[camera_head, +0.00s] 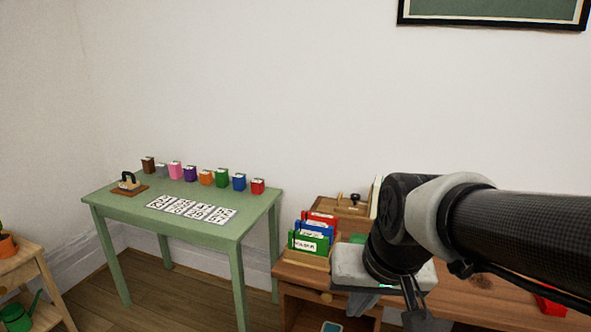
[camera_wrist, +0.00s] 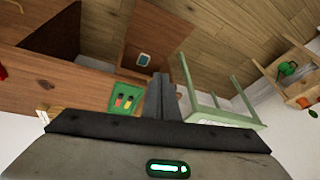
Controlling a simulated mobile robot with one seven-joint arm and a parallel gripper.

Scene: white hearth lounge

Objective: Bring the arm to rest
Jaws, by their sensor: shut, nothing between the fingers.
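My arm reaches in from the right edge in the head view, above a wooden desk (camera_head: 470,296). My gripper (camera_wrist: 161,78) shows in the wrist view with its two fingers together and nothing between them. In the head view its grey body hangs in front of the desk's left part, and the fingertips are hard to make out there. The gripper hides part of the desk and of what stands on it.
A green table (camera_head: 188,229) at left holds several coloured boxes, printed cards (camera_head: 193,210) and an iron-like object (camera_head: 128,181). A file holder (camera_head: 312,259) stands beside my gripper. A red object (camera_head: 551,305) lies at right. A plant stand (camera_head: 22,266) is far left.

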